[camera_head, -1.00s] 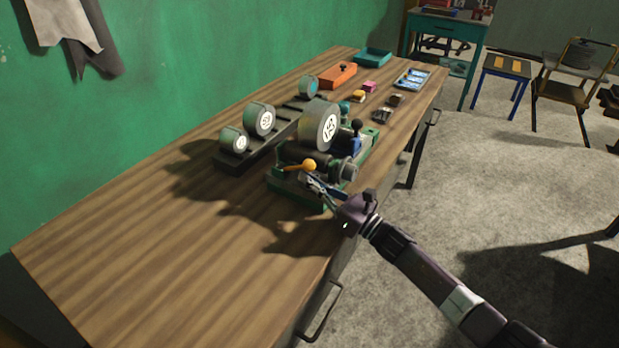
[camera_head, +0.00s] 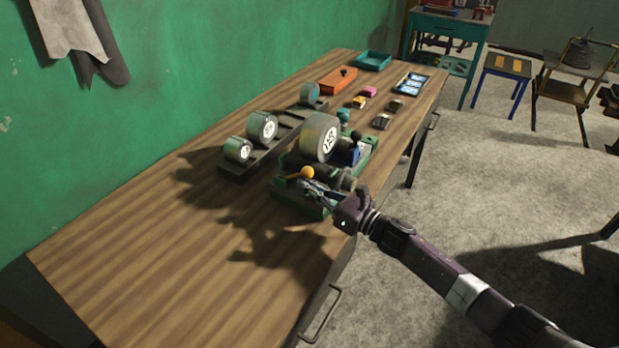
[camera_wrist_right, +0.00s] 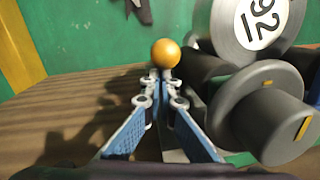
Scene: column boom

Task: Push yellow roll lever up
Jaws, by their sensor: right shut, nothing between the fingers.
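The yellow roll lever has a round yellow knob (camera_head: 306,172) at the near end of a green machine (camera_head: 298,200) on the wooden table. In the right wrist view the knob (camera_wrist_right: 166,53) is just beyond and above my fingertips. My right gripper (camera_head: 303,184) is shut and empty, its tips close under the knob. In the right wrist view the tips (camera_wrist_right: 160,74) appear to meet the knob's lower edge; I cannot tell whether they touch. The lever's arm is mostly hidden there. My left gripper is not in view.
A large grey roll (camera_head: 318,138) and a grey cylinder (camera_wrist_right: 262,112) stand beside the lever. A dark rack (camera_head: 240,165) with smaller rolls lies behind. An orange block (camera_head: 338,80) and small items are farther back. The table's near left is clear.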

